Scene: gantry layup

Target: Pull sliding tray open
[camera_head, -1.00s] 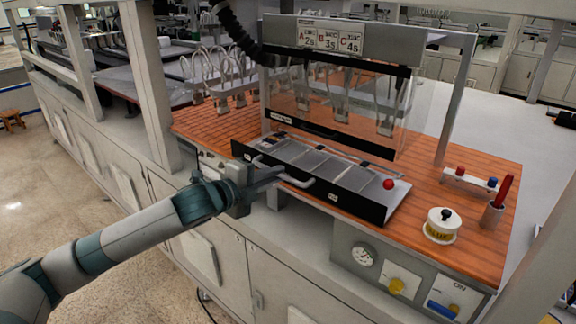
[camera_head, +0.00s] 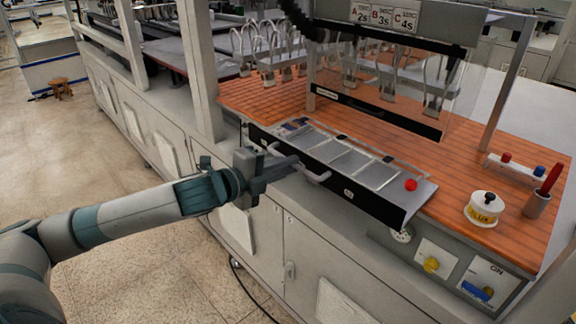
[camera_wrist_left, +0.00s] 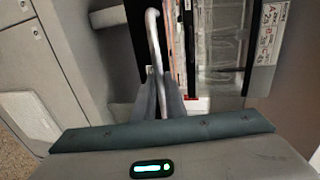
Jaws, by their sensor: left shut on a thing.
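The sliding tray (camera_head: 375,205) has a black front, several grey plates in a row and a red ball knob (camera_head: 411,185) at its right end. In the head view it stands out past the bench's front edge, clear of the glass shield. A grey bar handle (camera_head: 318,179) runs along its front. My left gripper (camera_head: 290,162) is shut on the handle near its left end. In the left wrist view the handle (camera_wrist_left: 153,35) runs up from between the fingers (camera_wrist_left: 160,98), which partly hide it. My right gripper is not in view.
The glass shield (camera_head: 395,85) stands behind the tray on the wooden bench top (camera_head: 460,165). A flux pot (camera_head: 482,210), a cup with a red tool (camera_head: 538,203) and a small rack (camera_head: 515,165) stand at the right. Open floor (camera_head: 130,255) lies before the cabinets.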

